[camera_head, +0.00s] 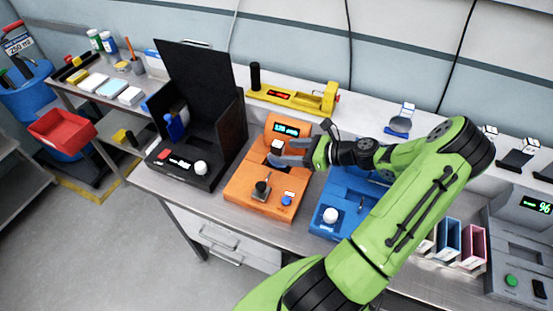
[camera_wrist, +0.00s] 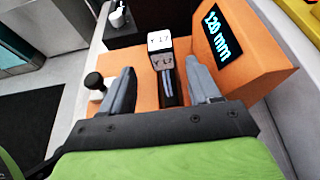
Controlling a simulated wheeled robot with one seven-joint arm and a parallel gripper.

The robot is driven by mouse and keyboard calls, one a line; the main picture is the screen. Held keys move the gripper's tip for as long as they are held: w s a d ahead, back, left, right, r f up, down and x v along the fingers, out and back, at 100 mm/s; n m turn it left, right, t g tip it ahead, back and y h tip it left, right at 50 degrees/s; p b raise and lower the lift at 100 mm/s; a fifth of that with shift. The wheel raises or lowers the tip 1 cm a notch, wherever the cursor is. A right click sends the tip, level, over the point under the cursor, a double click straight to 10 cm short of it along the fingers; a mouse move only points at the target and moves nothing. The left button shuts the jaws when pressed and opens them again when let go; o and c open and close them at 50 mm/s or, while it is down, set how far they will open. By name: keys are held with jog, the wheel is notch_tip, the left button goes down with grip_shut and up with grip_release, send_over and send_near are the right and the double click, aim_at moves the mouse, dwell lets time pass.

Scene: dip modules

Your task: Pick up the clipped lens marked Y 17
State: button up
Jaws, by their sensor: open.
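My gripper (camera_head: 287,153) is open over the orange module. In the wrist view its two grey fingers (camera_wrist: 160,80) stand on either side of the lens, with gaps visible. Whether either finger touches it cannot be told. The lens's lower part is partly hidden.
The orange module's display (camera_wrist: 221,34) reads 120 mm and rises close to the right finger. A dark knob (camera_wrist: 94,81) stands left of the fingers. A black open case (camera_head: 200,95) is on the left, a blue module (camera_head: 345,195) on the right.

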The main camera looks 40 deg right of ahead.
aim_at(273, 150)
jog(key=x, duration=0.8)
jog(key=shift+w+d, duration=0.1)
jog(key=shift+d, duration=0.15)
jog(key=shift+r, duration=0.1)
jog(key=shift+c, duration=0.7)
jog(key=c, duration=0.9)
